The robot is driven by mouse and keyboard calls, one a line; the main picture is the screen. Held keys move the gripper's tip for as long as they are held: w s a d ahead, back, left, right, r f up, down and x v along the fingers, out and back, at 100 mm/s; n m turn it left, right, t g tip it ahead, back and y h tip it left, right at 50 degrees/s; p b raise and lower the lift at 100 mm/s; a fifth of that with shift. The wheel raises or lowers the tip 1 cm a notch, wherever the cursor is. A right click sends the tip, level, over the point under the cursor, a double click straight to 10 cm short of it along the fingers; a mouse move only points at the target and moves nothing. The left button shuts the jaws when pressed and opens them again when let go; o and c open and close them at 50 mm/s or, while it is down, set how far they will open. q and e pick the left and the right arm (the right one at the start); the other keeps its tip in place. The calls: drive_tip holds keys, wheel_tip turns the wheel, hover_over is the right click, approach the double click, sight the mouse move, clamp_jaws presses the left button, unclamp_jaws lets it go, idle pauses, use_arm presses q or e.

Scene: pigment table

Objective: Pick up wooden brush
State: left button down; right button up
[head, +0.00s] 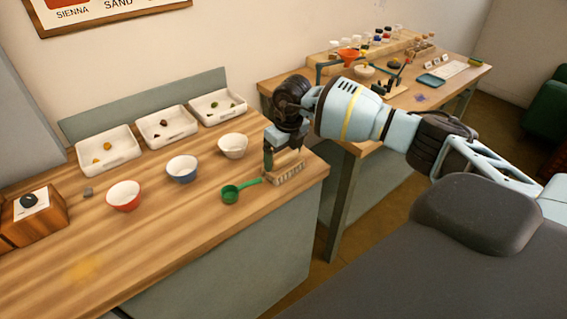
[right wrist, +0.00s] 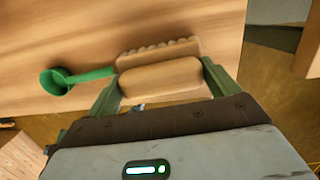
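The wooden brush (head: 289,174) lies near the right front corner of the wooden table (head: 180,235). It has a pale wooden body and a row of bristle tufts. In the right wrist view the brush (right wrist: 160,78) lies between the two green fingers of my right gripper (right wrist: 162,80). The fingers are spread wide, one at each end of the brush; I cannot tell whether they touch it. In the head view my right gripper (head: 283,158) is down at the brush. My left gripper is not in view.
A green scoop (head: 231,193) lies just left of the brush. White (head: 233,146), blue (head: 182,169) and red (head: 124,196) bowls stand further left, with white trays (head: 108,153) behind. A second table (head: 440,92) with jars stands at the back right. The table's front left is clear.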

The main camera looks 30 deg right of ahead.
sight(282, 152)
drive_tip(key=shift+c, duration=1.4)
drive_tip(key=shift+r, duration=0.15)
drive_tip(key=shift+r, duration=0.55)
wheel_tip(282, 152, up, 2)
drive_tip(key=shift+r, duration=0.25)
drive_tip(key=s+a+r, duration=0.1)
drive_tip(key=s+a, duration=0.8)
drive_tip(key=a, duration=0.4)
drive_tip(key=shift+a+r, duration=0.1)
